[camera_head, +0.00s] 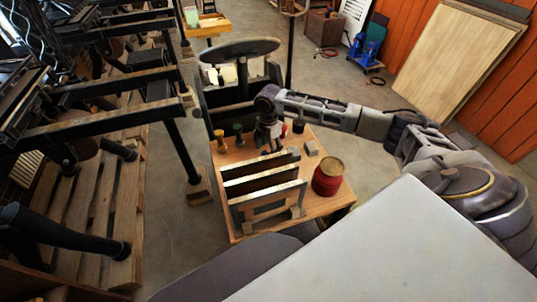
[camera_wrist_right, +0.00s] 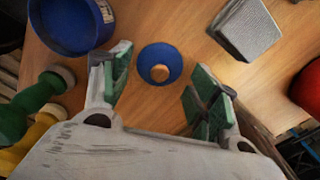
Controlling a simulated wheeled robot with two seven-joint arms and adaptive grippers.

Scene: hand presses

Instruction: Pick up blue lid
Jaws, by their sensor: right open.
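The blue lid (camera_wrist_right: 173,75), a round blue disc with a wooden knob at its centre, lies on the wooden table top in the right wrist view. My right gripper (camera_wrist_right: 161,66) is open, with its green-padded fingers on either side of the lid in that view. I see no contact, and the height above the lid is hard to tell. In the head view my right gripper (camera_head: 269,145) points down at the back of the small table, and the lid cannot be made out there. A blue round container (camera_wrist_right: 72,42) stands left of the lid. My left gripper is not in view.
On the table (camera_head: 318,207) stand a slotted wooden rack (camera_head: 262,187), a red can (camera_head: 327,178) and a grey block (camera_head: 312,148). The block also shows in the wrist view (camera_wrist_right: 245,30). Green (camera_head: 239,134) and yellow (camera_head: 220,141) wooden-ended pieces stand left of the gripper.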

